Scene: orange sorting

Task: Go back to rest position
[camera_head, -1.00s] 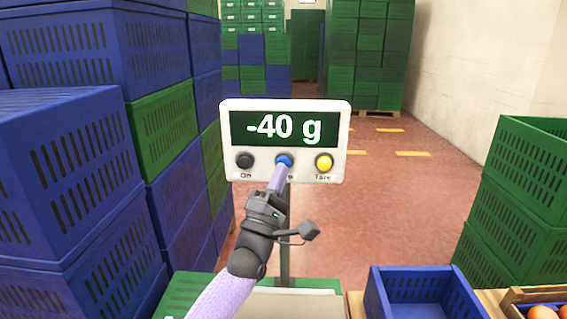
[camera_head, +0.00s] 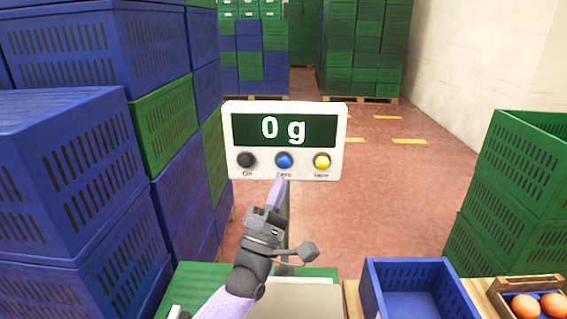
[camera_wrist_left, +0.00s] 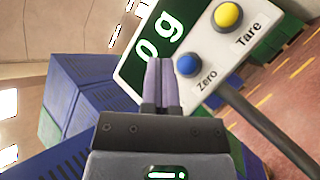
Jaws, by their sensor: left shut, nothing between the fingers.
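My left gripper (camera_head: 281,182) is shut and empty, just below the blue Zero button (camera_head: 284,160) of the scale display (camera_head: 336,140). In the left wrist view its two fingers (camera_wrist_left: 161,64) lie together, pointing at the display (camera_wrist_left: 212,48), left of the blue button (camera_wrist_left: 188,65). The fingertips appear apart from the button. The display reads "0 g" and also has a black On button (camera_head: 246,160) and a yellow Tare button (camera_head: 322,161). My right gripper is not in view.
Stacked blue crates (camera_head: 60,180) stand close on the left. Green crates (camera_head: 520,190) stand on the right. An empty blue crate (camera_head: 415,265) and a box with oranges (camera_head: 525,304) are at the lower right. The scale plate (camera_head: 300,298) is bare where visible. Open floor lies behind.

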